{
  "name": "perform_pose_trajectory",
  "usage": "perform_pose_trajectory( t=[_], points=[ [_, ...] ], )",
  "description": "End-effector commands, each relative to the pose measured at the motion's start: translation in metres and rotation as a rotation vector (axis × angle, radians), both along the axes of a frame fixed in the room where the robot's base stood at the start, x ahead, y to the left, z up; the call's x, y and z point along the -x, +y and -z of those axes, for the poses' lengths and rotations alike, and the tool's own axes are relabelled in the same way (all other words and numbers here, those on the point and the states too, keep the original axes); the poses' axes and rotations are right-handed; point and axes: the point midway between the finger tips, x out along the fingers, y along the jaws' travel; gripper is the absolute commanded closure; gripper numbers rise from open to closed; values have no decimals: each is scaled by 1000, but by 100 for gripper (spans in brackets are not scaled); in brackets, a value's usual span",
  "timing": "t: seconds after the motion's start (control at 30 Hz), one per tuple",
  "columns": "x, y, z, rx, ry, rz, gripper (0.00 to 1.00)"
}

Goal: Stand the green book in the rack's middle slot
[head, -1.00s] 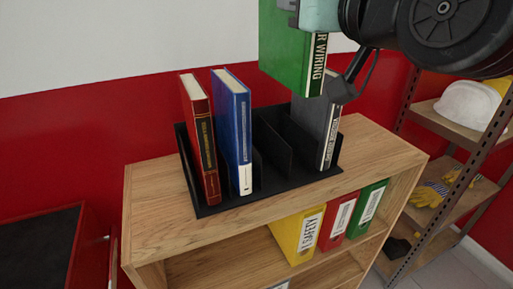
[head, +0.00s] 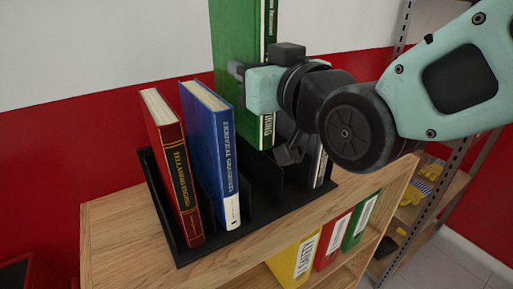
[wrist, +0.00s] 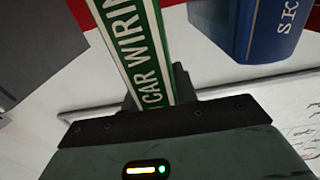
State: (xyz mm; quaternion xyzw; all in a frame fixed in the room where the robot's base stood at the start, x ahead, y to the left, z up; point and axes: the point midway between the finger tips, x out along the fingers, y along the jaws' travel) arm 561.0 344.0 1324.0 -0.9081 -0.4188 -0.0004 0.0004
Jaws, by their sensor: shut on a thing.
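The green book (head: 233,40), its spine lettered in white, is upright in my gripper (head: 240,72). It is above the black rack (head: 207,247), just right of the blue book (head: 208,150). Its lower spine end shows above the slots between the blue book and the grey book (head: 319,165); whether its hidden lower edge has entered a slot I cannot tell. In the wrist view the spine of the green book (wrist: 135,45) reads CAR WIRING, with the blue book (wrist: 245,25) to its right. My gripper and wrist partly hide the grey book and the rack's right side.
A red book (head: 172,165) leans in the rack's left slot. The rack stands on a wooden shelf unit (head: 110,220) with yellow, red and green binders (head: 293,262) below. A metal shelf with gloves (head: 430,172) stands at the right.

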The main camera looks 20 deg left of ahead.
Motion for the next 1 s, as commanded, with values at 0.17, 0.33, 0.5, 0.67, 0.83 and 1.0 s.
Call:
perform_pose_trajectory(
  t=[0.17,0.33,0.5,0.67,0.83,1.0],
  points=[
    [0,1,41,4,0,-1,100],
    [0,1,78,3,-2,-1,100],
    [0,1,99,-2,-4,0,100],
    [0,1,107,-4,-3,0,100],
    [0,1,128,2,-2,-1,100],
    [0,1,143,-2,-4,-1,100]
  ],
)
